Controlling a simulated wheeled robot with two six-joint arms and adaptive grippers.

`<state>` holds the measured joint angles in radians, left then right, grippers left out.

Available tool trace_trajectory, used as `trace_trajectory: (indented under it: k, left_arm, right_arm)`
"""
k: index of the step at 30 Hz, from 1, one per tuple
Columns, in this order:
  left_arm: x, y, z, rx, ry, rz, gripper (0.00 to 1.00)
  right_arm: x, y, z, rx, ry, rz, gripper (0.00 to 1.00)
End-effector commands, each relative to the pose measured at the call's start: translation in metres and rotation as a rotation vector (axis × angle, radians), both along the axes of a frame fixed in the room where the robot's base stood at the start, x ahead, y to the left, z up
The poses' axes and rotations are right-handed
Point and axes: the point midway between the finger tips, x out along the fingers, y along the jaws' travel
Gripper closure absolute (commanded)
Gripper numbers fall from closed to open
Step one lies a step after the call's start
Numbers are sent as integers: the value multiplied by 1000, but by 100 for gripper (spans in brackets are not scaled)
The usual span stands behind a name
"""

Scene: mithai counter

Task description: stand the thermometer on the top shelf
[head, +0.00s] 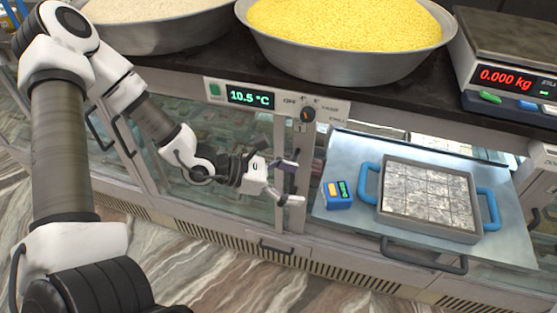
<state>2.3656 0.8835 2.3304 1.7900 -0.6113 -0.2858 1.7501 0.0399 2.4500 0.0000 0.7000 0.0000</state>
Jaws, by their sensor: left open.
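A small blue block-shaped device with a yellow patch and a dark display, which looks like the thermometer (339,195), stands on the left part of a pulled-out metal shelf (343,150). My left gripper (292,183) is open and empty just left of it, with its fingers pointing right toward it. A gap shows between the fingertips and the device. I cannot tell from this view whether this shelf is the top one. My right gripper is not in view.
A grey tray of silver-topped sweets with blue handles (371,183) sits right of the device. The dark counter (210,68) above holds a bowl of yellow grains (340,62), a pale-filled bowl (150,40) and a scale (510,85). A panel reads 10.5 °C (250,97).

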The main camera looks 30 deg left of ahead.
Motion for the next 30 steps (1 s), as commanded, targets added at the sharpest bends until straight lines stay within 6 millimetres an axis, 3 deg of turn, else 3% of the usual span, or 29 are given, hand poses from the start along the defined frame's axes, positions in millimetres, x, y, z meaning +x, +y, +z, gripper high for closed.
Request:
trace_trajectory:
  k: [2,5,8,9,12,13,16,19,23,30]
  left_arm:
    - [-2,-1,-2,7,4,-10,11]
    - [-24,-13,-23,86,47,-123,11]
    - [-84,-25,-75,298,140,-417,11]
    - [-118,-22,-102,425,182,-591,11]
    - [-193,16,-162,791,205,-1088,11]
    - [-205,30,-175,894,174,-1228,11]
    - [-213,53,-208,1156,-54,-1616,11]
    - [-206,38,-228,1266,-355,-1827,11]
    - [-203,14,-238,1288,-583,-1905,11]
    - [-201,11,-238,1291,-610,-1905,11]
  right_arm:
    - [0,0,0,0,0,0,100]
    - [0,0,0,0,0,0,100]
    - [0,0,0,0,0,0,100]
    - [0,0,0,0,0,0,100]
    - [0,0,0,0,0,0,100]
    - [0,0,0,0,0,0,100]
    - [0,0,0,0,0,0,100]
    - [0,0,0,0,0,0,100]
    - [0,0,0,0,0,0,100]
    - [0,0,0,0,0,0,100]
